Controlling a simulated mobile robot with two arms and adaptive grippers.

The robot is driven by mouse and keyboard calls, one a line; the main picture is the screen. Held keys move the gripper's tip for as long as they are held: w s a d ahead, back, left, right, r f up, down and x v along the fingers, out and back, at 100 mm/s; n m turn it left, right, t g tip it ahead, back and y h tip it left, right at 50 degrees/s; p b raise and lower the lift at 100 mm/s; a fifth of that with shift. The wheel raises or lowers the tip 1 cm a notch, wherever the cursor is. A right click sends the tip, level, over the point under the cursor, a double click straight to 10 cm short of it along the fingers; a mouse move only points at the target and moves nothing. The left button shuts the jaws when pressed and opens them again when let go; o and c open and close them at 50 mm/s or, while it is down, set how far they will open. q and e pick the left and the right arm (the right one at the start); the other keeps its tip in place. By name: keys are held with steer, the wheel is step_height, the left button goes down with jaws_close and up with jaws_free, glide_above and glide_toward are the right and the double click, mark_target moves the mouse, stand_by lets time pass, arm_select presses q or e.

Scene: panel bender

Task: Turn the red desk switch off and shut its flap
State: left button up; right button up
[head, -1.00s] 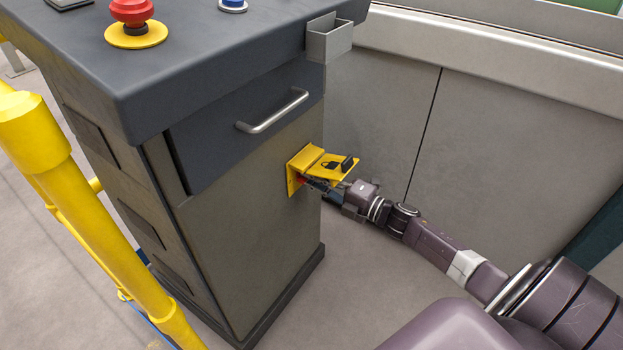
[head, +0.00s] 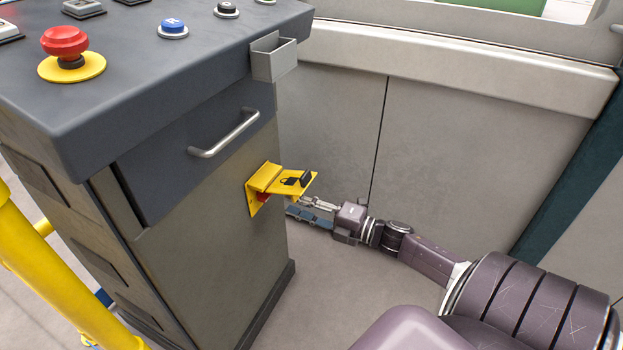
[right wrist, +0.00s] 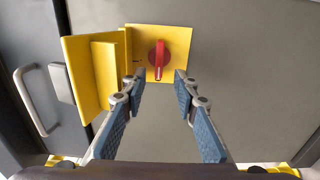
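The red desk switch (right wrist: 159,59) is a red knob on a yellow plate (right wrist: 180,40) on the desk's grey front. In the right wrist view the knob's long side runs up and down the picture, and this view is turned sideways. In the head view only a bit of red (head: 263,197) shows under the flap. The yellow flap (head: 298,183) is open and sticks out above the knob; it also shows in the right wrist view (right wrist: 92,75). My right gripper (right wrist: 159,76) is open and empty, its fingertips just short of the knob. My left gripper is not in view.
A drawer handle (head: 224,133) and a small metal holder (head: 275,58) are above the switch. A red mushroom button (head: 65,42) and other buttons are on the desk top. A grey wall panel (head: 450,130) stands behind my right arm. A yellow rail (head: 60,275) is at left.

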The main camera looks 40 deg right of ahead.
steer(key=v, duration=0.4)
steer(key=shift+s, duration=0.3)
steer(key=shift+d, duration=0.1)
